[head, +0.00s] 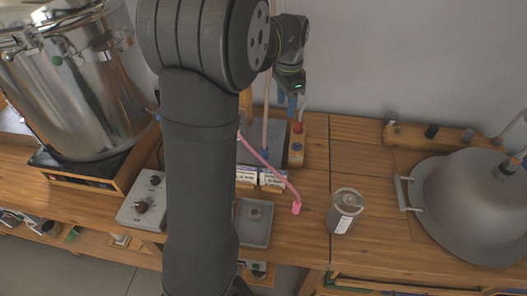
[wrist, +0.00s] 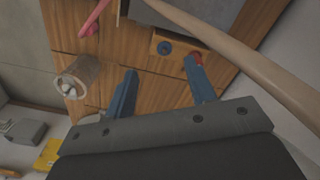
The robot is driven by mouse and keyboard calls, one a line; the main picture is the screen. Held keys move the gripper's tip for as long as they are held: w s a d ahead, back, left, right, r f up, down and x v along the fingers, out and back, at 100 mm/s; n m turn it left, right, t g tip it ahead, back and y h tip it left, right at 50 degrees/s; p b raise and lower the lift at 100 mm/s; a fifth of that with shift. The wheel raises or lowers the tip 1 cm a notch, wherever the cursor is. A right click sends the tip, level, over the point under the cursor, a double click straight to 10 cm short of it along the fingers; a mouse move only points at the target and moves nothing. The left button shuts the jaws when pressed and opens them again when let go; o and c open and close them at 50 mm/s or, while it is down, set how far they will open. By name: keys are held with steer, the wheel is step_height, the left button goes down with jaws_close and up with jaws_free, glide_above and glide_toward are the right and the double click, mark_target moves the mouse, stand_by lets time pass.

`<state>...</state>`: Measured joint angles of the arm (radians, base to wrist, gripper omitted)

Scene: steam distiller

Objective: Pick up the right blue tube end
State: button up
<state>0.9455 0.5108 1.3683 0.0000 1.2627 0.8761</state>
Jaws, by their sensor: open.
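A small wooden block (head: 296,158) stands behind the middle of the bench, with a blue round piece (head: 297,147) and a red piece (head: 298,127) on it. In the wrist view the blue piece (wrist: 165,48) lies just beyond the gap between my fingers. The red piece (wrist: 198,58) is partly hidden by the right finger. A tan tube (head: 266,115) runs down to a blue end (head: 267,153) left of the block. My gripper (head: 287,103) is open and empty above the block; its blue fingers (wrist: 161,74) show apart. I cannot tell which blue part is the right tube end.
A pink tube (head: 275,175) ends on the bench near a metal canister (head: 345,211). A large steel pot (head: 82,85) stands left and a grey domed lid (head: 478,205) right. A grey control box (head: 142,200) and a tray (head: 253,222) sit in front. The wall is close behind.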

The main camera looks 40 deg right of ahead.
mark_target(264, 149)
steer(key=a+n, duration=0.8)
steer(key=n, duration=0.1)
steer(key=f, duration=0.8)
steer(key=w+f, duration=0.1)
steer(key=f, duration=0.3)
steer(key=shift+d+f, duration=0.15)
steer(key=shift+d, duration=0.15)
steer(key=f, duration=0.5)
steer(key=shift+d, duration=0.2)
steer(key=c, duration=1)
steer(key=shift+r, duration=0.1)
steer(key=shift+c, duration=0.3)
